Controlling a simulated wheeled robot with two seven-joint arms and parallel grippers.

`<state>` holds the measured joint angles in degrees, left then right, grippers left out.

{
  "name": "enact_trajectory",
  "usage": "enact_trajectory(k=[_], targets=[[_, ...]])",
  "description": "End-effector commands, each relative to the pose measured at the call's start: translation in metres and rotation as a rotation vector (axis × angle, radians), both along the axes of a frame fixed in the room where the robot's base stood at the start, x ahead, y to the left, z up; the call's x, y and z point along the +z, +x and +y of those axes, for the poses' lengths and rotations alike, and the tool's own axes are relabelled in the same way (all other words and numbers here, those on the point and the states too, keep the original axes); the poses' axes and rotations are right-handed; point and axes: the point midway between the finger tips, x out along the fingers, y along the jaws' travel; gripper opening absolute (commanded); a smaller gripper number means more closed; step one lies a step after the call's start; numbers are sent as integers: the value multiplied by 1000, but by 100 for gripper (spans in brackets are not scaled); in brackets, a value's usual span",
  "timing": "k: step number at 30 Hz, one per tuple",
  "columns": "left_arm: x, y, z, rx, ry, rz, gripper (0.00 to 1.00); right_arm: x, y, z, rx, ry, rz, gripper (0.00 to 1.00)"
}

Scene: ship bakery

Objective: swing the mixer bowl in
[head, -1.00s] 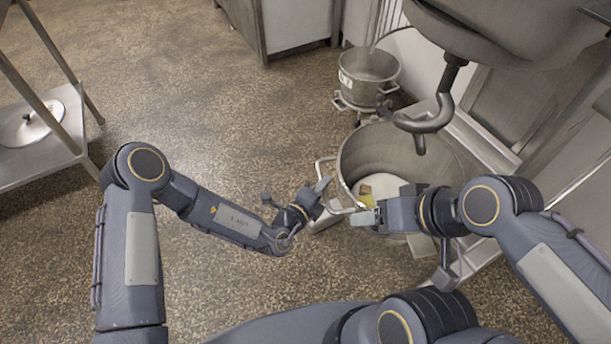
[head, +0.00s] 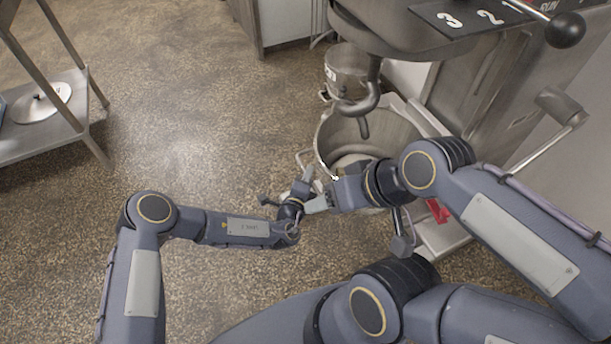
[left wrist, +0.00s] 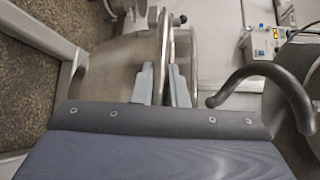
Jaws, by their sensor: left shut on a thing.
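The mixer bowl (head: 400,132) is a large steel bowl standing below the mixer head. My right gripper (head: 335,180) is at the near rim, beside the left one. Its fingers are largely hidden.
The mixer head (head: 385,28) overhangs the bowl, with a black-knobbed lever (head: 563,30) and a crank handle (head: 560,105) to its right. A steel rack (head: 45,140) is at left. The floor (head: 190,110) between is clear.

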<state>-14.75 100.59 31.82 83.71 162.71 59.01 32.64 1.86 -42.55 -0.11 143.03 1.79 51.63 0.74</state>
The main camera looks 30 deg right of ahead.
Motion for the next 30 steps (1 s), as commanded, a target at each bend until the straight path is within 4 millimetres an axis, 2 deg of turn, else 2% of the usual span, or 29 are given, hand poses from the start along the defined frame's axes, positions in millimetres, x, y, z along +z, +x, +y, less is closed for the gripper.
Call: enact_trajectory(k=[4, 5, 9, 20, 30], targets=[[1, -4, -3, -11, -2, 3, 0, 0, 0, 0, 0, 0, 0, 63], [1, -4, -4, -12, -3, 3, 15, 0, 0, 0, 0, 0, 0, 63], [1, -3, -3, -10, -3, 2, 34, 0, 0, 0, 0, 0, 0, 63], [1, -6, 2, -8, -1, 2, 34, 1, 0, 0, 0, 0, 0, 63], [9, -42, 41, -9, -1, 5, 34, 10, 0, 0, 0, 0, 0, 63]])
